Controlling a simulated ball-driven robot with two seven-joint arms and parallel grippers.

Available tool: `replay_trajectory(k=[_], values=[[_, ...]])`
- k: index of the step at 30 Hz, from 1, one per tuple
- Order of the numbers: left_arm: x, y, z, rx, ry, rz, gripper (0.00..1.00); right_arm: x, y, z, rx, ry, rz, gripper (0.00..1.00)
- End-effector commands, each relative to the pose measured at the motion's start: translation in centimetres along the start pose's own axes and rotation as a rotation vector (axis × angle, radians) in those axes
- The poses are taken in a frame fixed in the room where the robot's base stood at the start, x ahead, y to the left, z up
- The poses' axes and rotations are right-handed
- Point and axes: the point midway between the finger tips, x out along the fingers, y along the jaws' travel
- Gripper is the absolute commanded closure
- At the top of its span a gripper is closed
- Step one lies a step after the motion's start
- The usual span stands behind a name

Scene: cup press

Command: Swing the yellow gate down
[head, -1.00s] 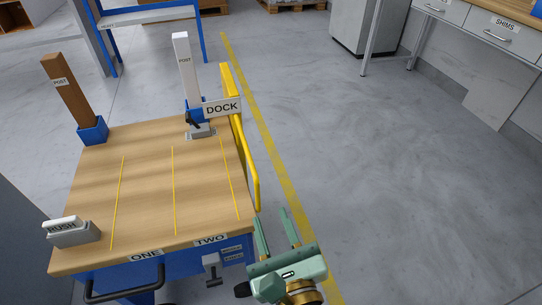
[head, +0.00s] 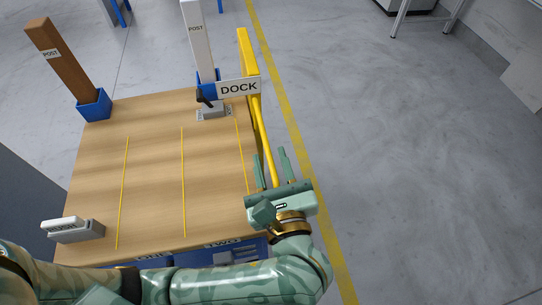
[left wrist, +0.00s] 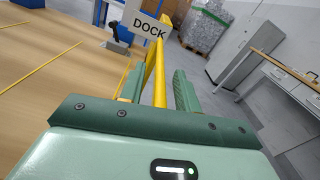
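The yellow gate (head: 256,108) runs along the right edge of the wooden cart top, tall at its far end and sloping toward me. My left gripper (head: 272,158) is at the gate's near end, with one finger on each side of the yellow bar. In the left wrist view the gate bar (left wrist: 160,88) lies between the two open fingers, with a visible gap to the right finger; contact on the left side is unclear. The DOCK sign (head: 239,87) stands beside the gate's far part. My right gripper is not in view.
The wooden cart top (head: 150,180) carries a brown post (head: 60,60), a white post (head: 197,40), a dark-handled clamp (head: 208,106) and a grey block (head: 75,230) at the front left. The floor (head: 400,180) right of the cart is clear.

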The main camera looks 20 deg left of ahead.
Motion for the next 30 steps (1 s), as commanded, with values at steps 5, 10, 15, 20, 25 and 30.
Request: replay_trajectory(k=[5,10,15,20,25,30], values=[[0.0,0.0,0.0,0.000,0.000,0.000,0.95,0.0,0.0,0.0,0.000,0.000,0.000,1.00],[0.0,0.0,0.0,0.000,-0.001,0.000,1.00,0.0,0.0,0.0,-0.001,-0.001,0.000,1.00],[0.0,-0.2,0.0,0.016,0.000,0.000,1.00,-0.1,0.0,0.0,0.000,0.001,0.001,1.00],[0.0,-0.8,-0.1,0.070,0.001,0.001,1.00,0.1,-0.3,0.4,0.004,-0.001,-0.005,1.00],[-0.1,-2.0,-0.5,0.181,0.001,0.002,1.00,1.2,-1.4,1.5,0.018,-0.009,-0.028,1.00],[-0.1,-3.3,-1.1,0.333,0.002,0.001,1.00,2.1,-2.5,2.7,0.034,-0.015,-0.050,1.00]])
